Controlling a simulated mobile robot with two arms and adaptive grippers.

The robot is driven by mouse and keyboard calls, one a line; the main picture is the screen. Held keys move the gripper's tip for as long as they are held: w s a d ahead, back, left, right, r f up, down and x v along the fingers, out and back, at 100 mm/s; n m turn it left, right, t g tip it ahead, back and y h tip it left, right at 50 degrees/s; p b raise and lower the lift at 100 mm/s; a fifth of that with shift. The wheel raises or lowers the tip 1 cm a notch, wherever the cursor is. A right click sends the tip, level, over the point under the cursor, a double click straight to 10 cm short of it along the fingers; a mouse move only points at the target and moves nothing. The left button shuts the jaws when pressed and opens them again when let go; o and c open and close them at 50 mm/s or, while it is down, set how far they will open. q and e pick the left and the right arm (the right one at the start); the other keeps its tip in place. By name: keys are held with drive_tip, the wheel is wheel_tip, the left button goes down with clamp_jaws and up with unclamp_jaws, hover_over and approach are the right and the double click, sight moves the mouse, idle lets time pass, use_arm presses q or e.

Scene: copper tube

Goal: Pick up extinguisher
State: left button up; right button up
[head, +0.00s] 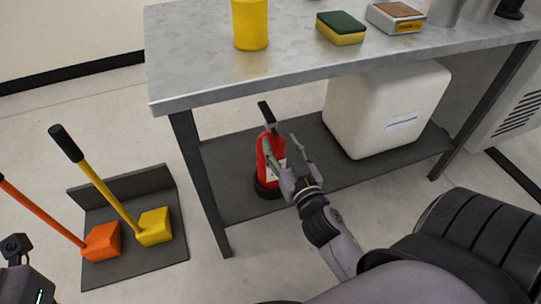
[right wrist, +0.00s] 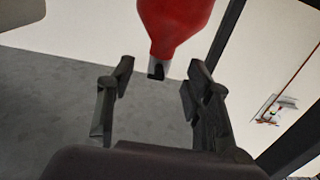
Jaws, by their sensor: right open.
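The red extinguisher (head: 264,158) stands upright on the dark lower shelf under the metal table, with a black top and a pale label. My right gripper (head: 280,140) is open at its upper part, its fingers reaching toward it from the front right. In the right wrist view the extinguisher's red body (right wrist: 176,22) comes in from the top edge, its narrow dark end near the gap between the open fingertips (right wrist: 158,72). Nothing is held. Whether a finger touches it cannot be told. No left gripper fingers show; a dark part sits at the lower left edge.
The metal tabletop (head: 300,68) overhangs the shelf (head: 225,190); a table leg (head: 203,190) stands left of the extinguisher. A white box (head: 385,105) fills the shelf's right. A dark stand (head: 155,262) with orange and yellow long-handled tools is at left.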

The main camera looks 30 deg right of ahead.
drive_tip(key=x, duration=0.7)
drive_tip(key=shift+w+a, duration=0.1)
drive_tip(key=shift+w, duration=0.1)
drive_tip(key=shift+c, duration=0.2)
clamp_jaws()
idle(0.7)
drive_tip(key=shift+r, duration=0.25)
